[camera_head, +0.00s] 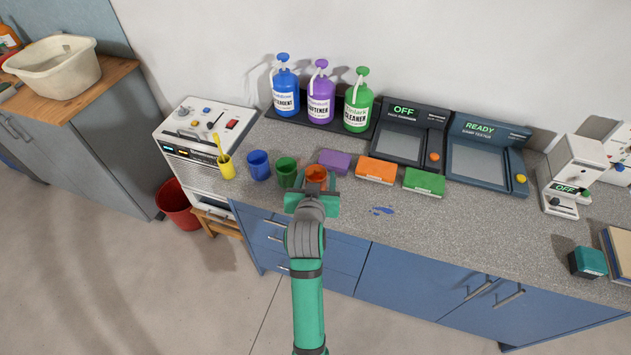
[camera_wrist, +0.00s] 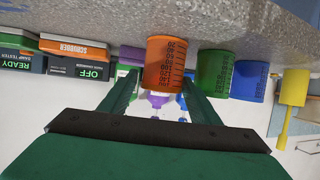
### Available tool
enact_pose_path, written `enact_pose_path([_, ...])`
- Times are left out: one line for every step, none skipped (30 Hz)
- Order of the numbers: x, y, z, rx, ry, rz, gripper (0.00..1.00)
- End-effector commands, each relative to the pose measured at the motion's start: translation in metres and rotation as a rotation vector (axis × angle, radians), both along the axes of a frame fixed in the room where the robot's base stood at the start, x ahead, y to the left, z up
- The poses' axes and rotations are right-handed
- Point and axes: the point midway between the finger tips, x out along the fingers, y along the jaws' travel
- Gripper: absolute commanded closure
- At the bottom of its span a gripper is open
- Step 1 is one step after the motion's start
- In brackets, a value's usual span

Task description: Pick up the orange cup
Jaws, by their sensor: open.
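The orange cup (camera_head: 316,173) stands on the grey speckled counter, right of the green cup (camera_head: 286,171). My gripper (camera_head: 314,187) is at its near side and hides its lower part in the head view. In the wrist view, which is upside down, the orange cup (camera_wrist: 165,62) with dark measuring marks lies ahead, in line with the gap between the fingers. My gripper (camera_wrist: 160,88) is open and holds nothing. Its right finger in that view is close to the cup's edge; I cannot tell whether it touches.
A blue cup (camera_head: 258,165) and a yellow cup with a handle (camera_head: 226,166) stand further left. Purple (camera_head: 334,161), orange (camera_head: 376,169) and green (camera_head: 424,182) boxes stand to the right. Bottles (camera_head: 320,95) stand on a tray behind. The counter's front edge is close.

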Motion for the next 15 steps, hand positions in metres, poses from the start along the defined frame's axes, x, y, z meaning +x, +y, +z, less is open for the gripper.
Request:
enact_pose_path([0.002, 0.000, -0.001, 0.000, 0.000, 0.000, 0.43])
enact_pose_path([0.004, 0.000, -0.001, 0.000, 0.000, 0.000, 0.43])
enact_pose_path([0.007, 0.000, -0.002, 0.000, -0.001, 0.001, 0.43])
enact_pose_path([0.010, 0.001, -0.003, 0.000, -0.001, 0.001, 0.43])
enact_pose_path([0.013, 0.001, -0.005, 0.000, -0.001, 0.001, 0.43])
enact_pose_path([0.018, 0.002, -0.007, 0.000, 0.001, 0.002, 0.43])
enact_pose_path([0.023, 0.003, -0.009, 0.000, 0.000, 0.003, 0.43])
enact_pose_path([0.027, 0.003, -0.010, 0.000, 0.000, 0.003, 0.43])
enact_pose_path([0.032, 0.003, -0.012, 0.000, -0.001, 0.003, 0.43])
enact_pose_path([0.036, 0.002, -0.014, 0.000, 0.000, 0.003, 0.43])
enact_pose_path([0.039, 0.002, -0.016, 0.000, 0.001, 0.002, 0.43])
enact_pose_path([0.043, 0.001, -0.017, 0.000, 0.000, 0.002, 0.43])
enact_pose_path([0.045, 0.001, -0.018, 0.000, -0.001, 0.002, 0.43])
enact_pose_path([0.047, 0.001, -0.019, 0.000, -0.001, 0.002, 0.43])
enact_pose_path([0.049, 0.001, -0.019, 0.000, -0.002, 0.002, 0.43])
